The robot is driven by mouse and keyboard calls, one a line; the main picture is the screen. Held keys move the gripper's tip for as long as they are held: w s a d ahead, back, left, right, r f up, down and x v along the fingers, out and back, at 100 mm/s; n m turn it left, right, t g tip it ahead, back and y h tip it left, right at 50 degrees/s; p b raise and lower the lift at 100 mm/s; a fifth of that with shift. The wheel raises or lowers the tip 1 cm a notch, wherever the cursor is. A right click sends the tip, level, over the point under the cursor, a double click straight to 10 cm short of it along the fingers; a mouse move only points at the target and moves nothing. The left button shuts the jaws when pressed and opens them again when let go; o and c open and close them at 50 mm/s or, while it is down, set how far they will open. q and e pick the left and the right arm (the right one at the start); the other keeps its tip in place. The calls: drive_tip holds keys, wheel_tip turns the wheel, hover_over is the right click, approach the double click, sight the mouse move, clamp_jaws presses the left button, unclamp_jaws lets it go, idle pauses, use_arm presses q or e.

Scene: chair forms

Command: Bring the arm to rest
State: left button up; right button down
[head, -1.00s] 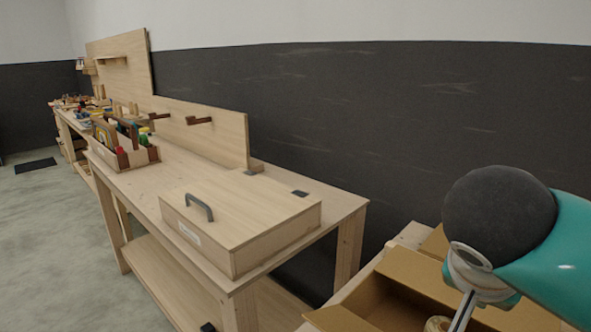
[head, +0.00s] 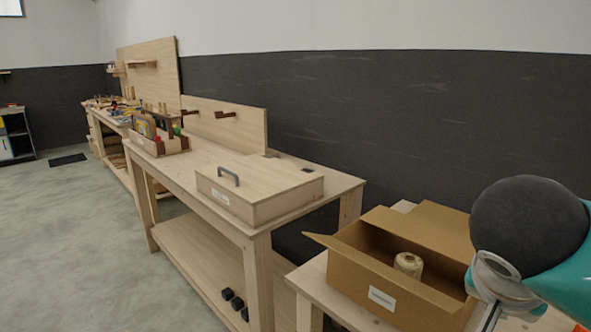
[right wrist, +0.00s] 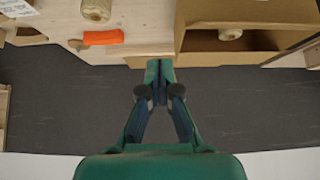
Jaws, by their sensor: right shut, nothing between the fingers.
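My left gripper is in neither view.
An open cardboard box (head: 375,281) with a spool (head: 408,264) inside stands beside my right arm. A workbench (head: 345,185) holds a closed wooden case (head: 262,190). An orange-handled tool (right wrist: 104,37) lies near another spool (right wrist: 96,10).

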drive_tip(key=w+a+f+n+g+y+p, duration=0.1)
drive_tip(key=w+a+f+n+y, duration=0.2)
drive_tip(key=f, duration=0.5)
drive_tip(key=w+a+f+n+g+p, duration=0.1)
drive_tip(key=a+f+n+p, duration=0.1)
drive_tip(key=a+f, duration=0.4)
drive_tip(key=w+a+f+n+g+y+p, duration=0.1)
drive_tip(key=w+a+f+n+y, duration=0.15)
drive_tip(key=f, duration=0.65)
drive_tip(key=s+a+f+y+p, duration=0.2)
drive_tip(key=s+f, duration=0.5)
drive_tip(key=f, duration=0.4)
drive_tip(key=s+a+f+g+y+p, duration=0.1)
drive_tip(key=s+a+f+y+p, duration=0.1)
drive_tip(key=s+f, duration=0.5)
drive_tip(key=p+x, duration=0.1)
drive_tip(key=x, duration=0.3)
drive_tip(key=shift+s+d+f+p, duration=0.25)
drive_tip(key=shift+f+p, duration=0.15)
drive_tip(key=shift+f, duration=0.05)
drive_tip(key=shift+n+y, duration=0.25)
